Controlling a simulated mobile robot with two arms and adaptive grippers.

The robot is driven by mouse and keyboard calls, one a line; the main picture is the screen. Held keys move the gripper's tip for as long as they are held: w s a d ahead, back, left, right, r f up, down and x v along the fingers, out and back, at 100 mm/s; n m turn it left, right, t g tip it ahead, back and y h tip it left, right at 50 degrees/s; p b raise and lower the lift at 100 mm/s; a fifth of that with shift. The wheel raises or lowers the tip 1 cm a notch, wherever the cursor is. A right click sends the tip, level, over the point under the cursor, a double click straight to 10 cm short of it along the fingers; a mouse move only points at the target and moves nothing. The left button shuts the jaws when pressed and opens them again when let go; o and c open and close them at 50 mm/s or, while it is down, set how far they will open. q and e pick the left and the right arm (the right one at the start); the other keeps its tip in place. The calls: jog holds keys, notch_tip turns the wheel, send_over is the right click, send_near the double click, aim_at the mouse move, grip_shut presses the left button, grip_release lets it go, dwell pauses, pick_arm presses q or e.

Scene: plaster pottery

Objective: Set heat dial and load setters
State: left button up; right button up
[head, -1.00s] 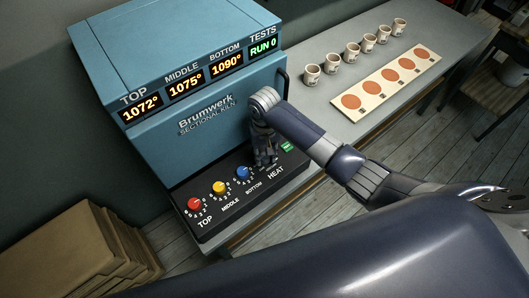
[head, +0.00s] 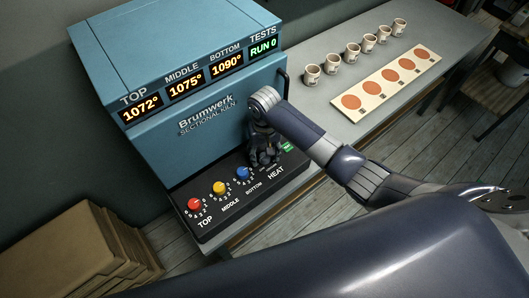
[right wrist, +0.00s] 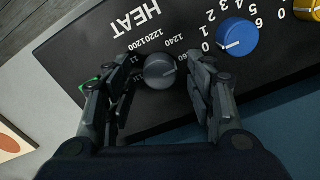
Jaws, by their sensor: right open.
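The grey heat dial (right wrist: 160,70) sits on the black control panel under the word HEAT in the right wrist view, with printed numbers such as 1200, 1220 and 1240 around it. My right gripper (right wrist: 163,76) is open, with one finger on each side of the dial; whether they touch it I cannot tell. In the head view, my right gripper (head: 264,153) hides the dial. The blue kiln (head: 180,85) shows TOP 1072°, MIDDLE 1075°, BOTTOM 1090° and RUN 0. Red (head: 194,204), yellow (head: 219,188) and blue (head: 242,173) knobs line the panel. My left gripper is out of view.
Several small pale cups (head: 352,53) stand in a row on the grey table (head: 318,118), right of the kiln. A cream board (head: 360,114) with several round terracotta discs lies before them. A green button (head: 287,147) is beside my gripper. Brown boxes (head: 75,250) stand at lower left.

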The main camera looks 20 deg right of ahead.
aim_at(264, 156)
notch_tip(264, 156, up, 12)
dwell(0.4)
jog(key=shift+f, duration=0.2)
